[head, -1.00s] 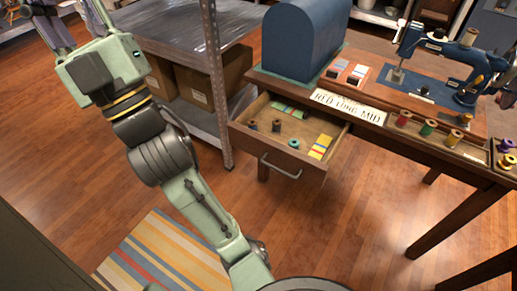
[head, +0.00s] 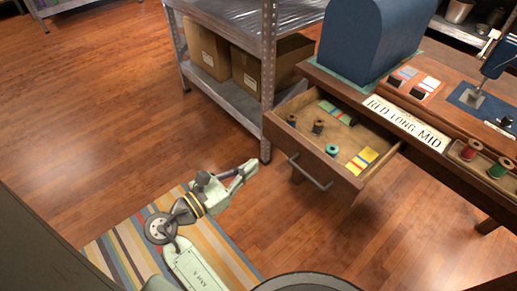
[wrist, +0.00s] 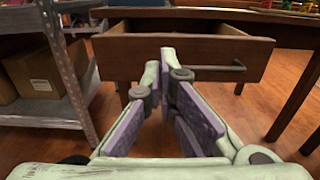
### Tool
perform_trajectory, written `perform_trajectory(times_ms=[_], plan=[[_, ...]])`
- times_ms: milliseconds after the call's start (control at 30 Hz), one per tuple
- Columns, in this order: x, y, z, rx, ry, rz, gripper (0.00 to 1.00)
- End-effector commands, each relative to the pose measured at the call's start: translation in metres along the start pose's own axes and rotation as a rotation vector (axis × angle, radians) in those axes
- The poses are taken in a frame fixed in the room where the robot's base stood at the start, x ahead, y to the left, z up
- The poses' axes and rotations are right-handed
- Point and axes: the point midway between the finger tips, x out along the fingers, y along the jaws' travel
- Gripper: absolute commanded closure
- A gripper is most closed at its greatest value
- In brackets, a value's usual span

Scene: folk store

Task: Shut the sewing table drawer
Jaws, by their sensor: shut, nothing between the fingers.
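The sewing table drawer (head: 337,178) is pulled out, with its wooden front and metal bar handle (head: 310,172) facing me. Spools and colored cards lie inside it. My gripper (head: 250,167) is shut and empty, low over the floor to the left of the drawer front in the head view. In the wrist view the fingertips (wrist: 161,62) point toward the drawer front (wrist: 140,62). There the handle (wrist: 220,68) is to the right of the fingers. A gap to the drawer shows in the head view.
A metal shelf (head: 225,95) with cardboard boxes stands left of the drawer, its post close to the drawer's side. The sewing table (head: 460,185) carries a blue cover, spools and a sewing machine. A striped rug (head: 130,250) lies under my arm. Floor before the drawer is clear.

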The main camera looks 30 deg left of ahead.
Motion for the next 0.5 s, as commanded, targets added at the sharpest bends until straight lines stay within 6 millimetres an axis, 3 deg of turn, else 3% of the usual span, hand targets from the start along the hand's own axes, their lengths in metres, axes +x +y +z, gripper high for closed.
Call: perform_trajectory(times_ms=[500], plan=[[0.103,0.0,0.001,0.004,0.0,-0.001,1.0]])
